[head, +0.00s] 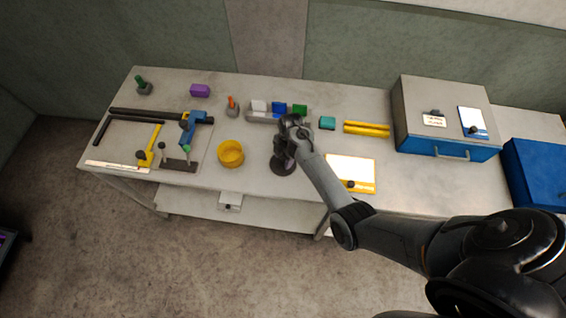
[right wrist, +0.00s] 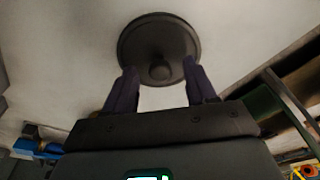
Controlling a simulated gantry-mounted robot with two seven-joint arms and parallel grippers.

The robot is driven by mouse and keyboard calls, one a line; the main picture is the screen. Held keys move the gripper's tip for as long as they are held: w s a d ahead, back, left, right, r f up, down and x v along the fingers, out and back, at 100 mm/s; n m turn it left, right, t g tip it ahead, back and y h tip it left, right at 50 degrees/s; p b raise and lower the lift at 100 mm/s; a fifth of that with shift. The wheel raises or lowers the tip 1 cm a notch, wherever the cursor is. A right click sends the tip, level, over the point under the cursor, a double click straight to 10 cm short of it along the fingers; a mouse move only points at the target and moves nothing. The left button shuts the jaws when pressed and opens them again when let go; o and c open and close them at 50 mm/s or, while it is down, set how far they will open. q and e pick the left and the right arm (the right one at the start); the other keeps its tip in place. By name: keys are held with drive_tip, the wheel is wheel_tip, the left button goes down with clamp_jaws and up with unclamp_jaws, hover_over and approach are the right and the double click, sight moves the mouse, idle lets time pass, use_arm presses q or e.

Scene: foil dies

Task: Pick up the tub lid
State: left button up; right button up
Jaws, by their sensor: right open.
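The tub lid (right wrist: 158,35) is a dark round disc with a small round knob (right wrist: 160,71) at its middle. In the head view the lid (head: 284,168) lies on the grey bench, partly hidden by my right gripper (head: 285,155). My right gripper also shows in the right wrist view (right wrist: 159,70), with its two fingers apart. The knob appears between the fingertips there, with a gap on each side; I cannot tell the exact height of the tips. The round yellow tub (head: 231,147) stands to the left of the lid. My left gripper is out of view.
A grey rack with white, blue and green blocks (head: 280,108) stands behind the lid. A yellow-edged white board (head: 350,170) lies to the right. Clamps and dark bars (head: 160,115) lie at the left. A blue-fronted grey box (head: 445,100) stands at the right.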

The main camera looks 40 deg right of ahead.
drive_tip(key=shift+f, duration=0.25)
clamp_jaws()
drive_tip(key=shift+r, duration=0.2)
